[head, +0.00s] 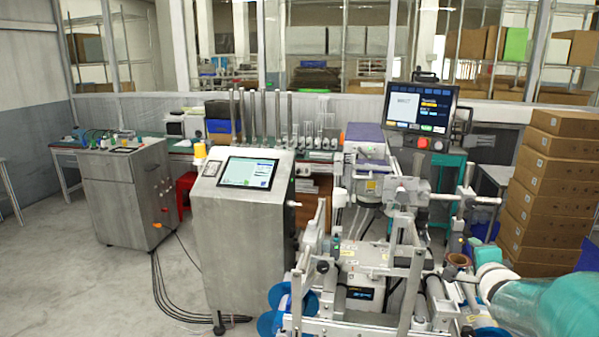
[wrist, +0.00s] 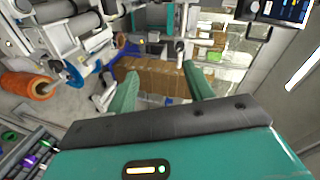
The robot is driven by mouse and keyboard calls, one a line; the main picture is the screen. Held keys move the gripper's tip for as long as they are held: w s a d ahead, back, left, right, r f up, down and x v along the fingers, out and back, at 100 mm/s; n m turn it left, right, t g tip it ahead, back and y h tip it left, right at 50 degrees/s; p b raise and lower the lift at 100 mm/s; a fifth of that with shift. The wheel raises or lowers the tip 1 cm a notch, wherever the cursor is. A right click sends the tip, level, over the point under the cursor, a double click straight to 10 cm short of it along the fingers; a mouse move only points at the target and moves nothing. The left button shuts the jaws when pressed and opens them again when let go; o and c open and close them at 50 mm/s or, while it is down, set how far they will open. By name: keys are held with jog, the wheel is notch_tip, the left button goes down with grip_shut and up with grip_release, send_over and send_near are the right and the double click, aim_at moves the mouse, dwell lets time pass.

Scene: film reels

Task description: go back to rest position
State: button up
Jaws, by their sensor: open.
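My gripper (wrist: 160,69) shows in the wrist view with its two green fingers spread apart and nothing between them. Beyond the fingers, at a distance, are brown cardboard boxes (wrist: 152,78). In the head view, a teal and white part of my arm reaches in at the lower right edge, and the fingers cannot be made out there. An orange reel (wrist: 28,86) sits on a shaft at the left of the wrist view, apart from the gripper. Blue reel discs (head: 270,322) show low on the machine in the head view.
A reel machine (head: 365,255) with metal posts and rollers fills the lower middle and right, close to my arm. A steel cabinet with a screen (head: 247,172) stands left of it. Stacked cardboard boxes (head: 553,180) stand at the right. Cables (head: 160,290) lie on otherwise open floor at left.

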jog(key=s+a+r+n+g, duration=0.1)
jog(key=s+a+n, duration=0.15)
jog(key=a, duration=0.25)
jog(key=s+a+n+g, duration=0.1)
jog(key=a+n+g, duration=0.15)
jog(key=a, duration=0.35)
jog(key=s+a+f+n+g+y, duration=0.3)
jog(key=s+a+n+g+y, duration=0.2)
jog(key=s+a+n, duration=0.9)
jog(key=s+a, duration=0.5)
jog(key=shift+s+a+n+y, duration=0.2)
jog(key=shift+s+n+y, duration=0.1)
jog(key=shift+s, duration=0.1)
jog(key=shift+f, duration=0.1)
